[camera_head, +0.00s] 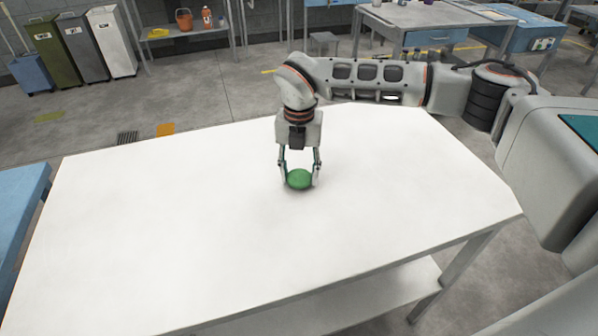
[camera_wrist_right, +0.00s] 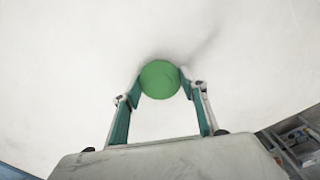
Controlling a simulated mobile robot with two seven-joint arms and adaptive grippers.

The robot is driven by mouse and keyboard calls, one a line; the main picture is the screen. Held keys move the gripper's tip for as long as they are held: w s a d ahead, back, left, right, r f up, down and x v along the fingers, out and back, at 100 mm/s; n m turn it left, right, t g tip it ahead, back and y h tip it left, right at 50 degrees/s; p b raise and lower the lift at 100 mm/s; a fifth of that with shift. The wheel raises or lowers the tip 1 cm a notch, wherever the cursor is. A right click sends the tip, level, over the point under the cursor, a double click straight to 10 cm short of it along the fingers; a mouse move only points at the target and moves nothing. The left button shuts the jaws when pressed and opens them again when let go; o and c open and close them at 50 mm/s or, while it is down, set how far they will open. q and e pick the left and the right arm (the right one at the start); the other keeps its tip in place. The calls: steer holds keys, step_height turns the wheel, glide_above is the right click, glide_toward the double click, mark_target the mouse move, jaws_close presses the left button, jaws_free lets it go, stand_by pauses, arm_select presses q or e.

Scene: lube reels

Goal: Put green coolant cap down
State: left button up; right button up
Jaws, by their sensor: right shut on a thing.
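The green coolant cap (camera_head: 299,180) is round and domed, near the middle of the white table (camera_head: 160,220). My right gripper (camera_head: 300,178) points down over the table with its two fingers closed on the cap's sides. In the right wrist view the cap (camera_wrist_right: 160,79) sits between the fingertips of the gripper (camera_wrist_right: 160,84), against the white tabletop. A soft shadow lies close beside it. The cap is at or very near the table surface; I cannot tell whether it touches. My left gripper is not in view.
The rest of the tabletop is bare. A blue surface (camera_head: 22,205) stands at the left edge.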

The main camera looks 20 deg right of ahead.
steer(key=shift+f, duration=0.2)
steer(key=o, duration=0.8)
steer(key=shift+f, duration=0.1)
steer(key=shift+c, duration=0.2)
steer(key=o, duration=0.4)
